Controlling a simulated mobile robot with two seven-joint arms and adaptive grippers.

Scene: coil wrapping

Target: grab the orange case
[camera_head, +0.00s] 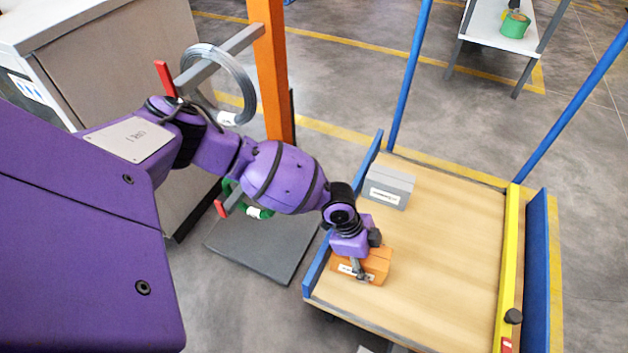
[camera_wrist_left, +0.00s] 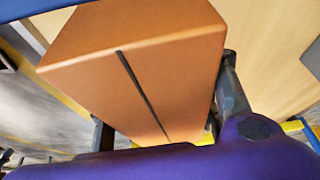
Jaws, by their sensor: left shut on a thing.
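The orange case (camera_head: 377,264) is a small box with a white label, on the left front part of the wooden cart top (camera_head: 450,240). My left gripper (camera_head: 366,268) is over it with its fingers on the case. In the left wrist view the case (camera_wrist_left: 140,60) fills the upper middle, with a dark seam down its face. A finger (camera_wrist_left: 232,95) stands against its right side and another dark part shows at its lower left. The left gripper is shut on the case. I cannot tell whether the case touches the cart top. My right gripper is not in view.
A grey case (camera_head: 389,187) lies at the cart's back left. Blue posts (camera_head: 409,75) and a yellow side rail (camera_head: 509,265) bound the cart. An orange stand (camera_head: 270,70) with a wire coil (camera_head: 240,75) is left. The cart's middle and right are clear.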

